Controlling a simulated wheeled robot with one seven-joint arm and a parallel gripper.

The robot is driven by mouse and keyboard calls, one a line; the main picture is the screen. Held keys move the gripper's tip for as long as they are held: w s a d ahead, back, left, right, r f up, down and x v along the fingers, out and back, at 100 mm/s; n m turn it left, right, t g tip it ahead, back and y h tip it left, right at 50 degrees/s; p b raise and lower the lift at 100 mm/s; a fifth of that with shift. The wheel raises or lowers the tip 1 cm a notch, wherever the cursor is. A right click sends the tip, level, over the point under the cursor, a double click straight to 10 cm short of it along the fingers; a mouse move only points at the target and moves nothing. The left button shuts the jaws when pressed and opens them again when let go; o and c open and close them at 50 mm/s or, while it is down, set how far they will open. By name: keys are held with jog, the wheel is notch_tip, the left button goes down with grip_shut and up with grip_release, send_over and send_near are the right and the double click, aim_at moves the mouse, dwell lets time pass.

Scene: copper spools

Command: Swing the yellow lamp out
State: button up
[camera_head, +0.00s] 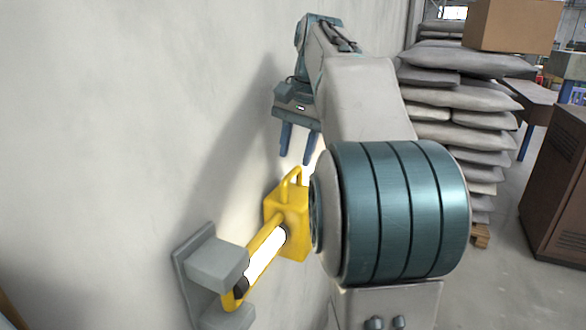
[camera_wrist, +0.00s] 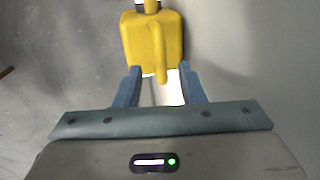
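The yellow lamp (camera_head: 287,215) has a box-shaped end with a loop handle (camera_head: 290,182) and a glowing white tube (camera_head: 263,262). Its lower end sits at a grey wall bracket (camera_head: 212,263), and the lamp lies close along the wall. My gripper (camera_head: 298,158) is above the handle, fingers pointing down towards it. In the wrist view the lamp's yellow box (camera_wrist: 150,38) is just ahead, and its handle (camera_wrist: 161,66) reaches towards the gap between my open fingers (camera_wrist: 159,84). The fingers look clear of the handle on both sides. Part of the lamp's right side is hidden by my arm.
A plain pale wall (camera_head: 120,120) runs along the left, close to the lamp and my gripper. Stacked grey sacks (camera_head: 455,105), a cardboard box (camera_head: 510,26) and a brown cabinet (camera_head: 562,185) stand to the right. Some floor between them is clear.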

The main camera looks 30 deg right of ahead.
aim_at(292, 173)
jog(key=shift+w+a+f, duration=0.15)
jog(key=shift+f, duration=0.9)
jog(key=shift+w+a+f, duration=0.1)
jog(key=shift+w+f, duration=0.05)
jog(key=shift+f, duration=0.85)
grip_shut()
